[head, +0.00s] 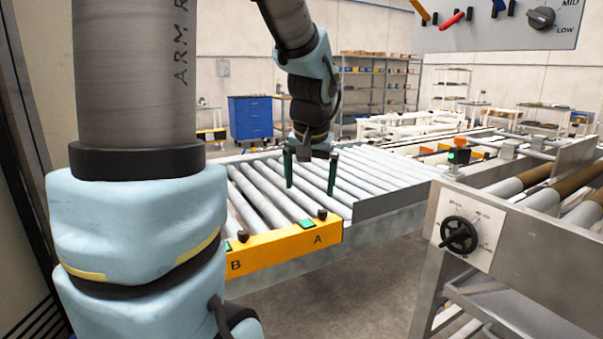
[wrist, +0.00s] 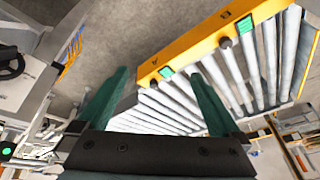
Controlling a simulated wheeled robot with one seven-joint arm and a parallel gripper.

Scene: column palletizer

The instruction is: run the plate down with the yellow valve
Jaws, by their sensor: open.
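A yellow-orange lever handle (head: 421,10), which looks like the yellow valve, is at the top edge of the head view, on the left end of a grey panel (head: 480,38). Its upper part is cut off by the picture edge. No plate can be made out for sure in either view. My gripper (head: 310,188) points down over the roller conveyor (head: 385,205), far to the left of the panel. In the wrist view, its two green fingers (wrist: 158,75) stand wide apart with nothing between them.
A red lever (head: 451,20) and a blue lever (head: 498,5) sit right of the yellow one, with a black MID/LOW knob (head: 541,17). A dial box (head: 470,230) stands at the right. The conveyor's yellow end bar (head: 285,243) carries marks A and B. Floor shows between them.

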